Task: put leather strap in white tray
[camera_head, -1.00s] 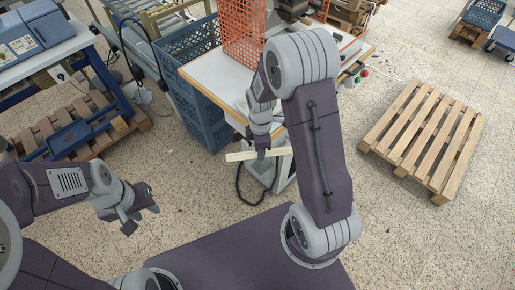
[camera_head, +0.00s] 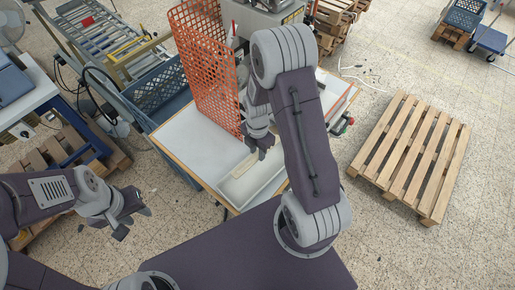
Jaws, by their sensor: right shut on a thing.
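The leather strap (camera_head: 245,165) is a pale cream strip, held by my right gripper (camera_head: 260,152). The gripper is shut on it, and the strap sticks out to the lower left of the fingers. The white tray (camera_head: 238,202) is a shallow box on the table's front part. The strap appears over the tray; I cannot tell whether it touches the tray. My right arm hides part of the tray's right side. My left gripper (camera_head: 134,221) is open and empty, away from the table over the floor.
An orange mesh panel (camera_head: 205,75) stands upright on the white table (camera_head: 190,145), left of my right gripper. A blue crate (camera_head: 158,90) is beside the table's left edge. A wooden pallet (camera_head: 415,150) lies on the floor at right.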

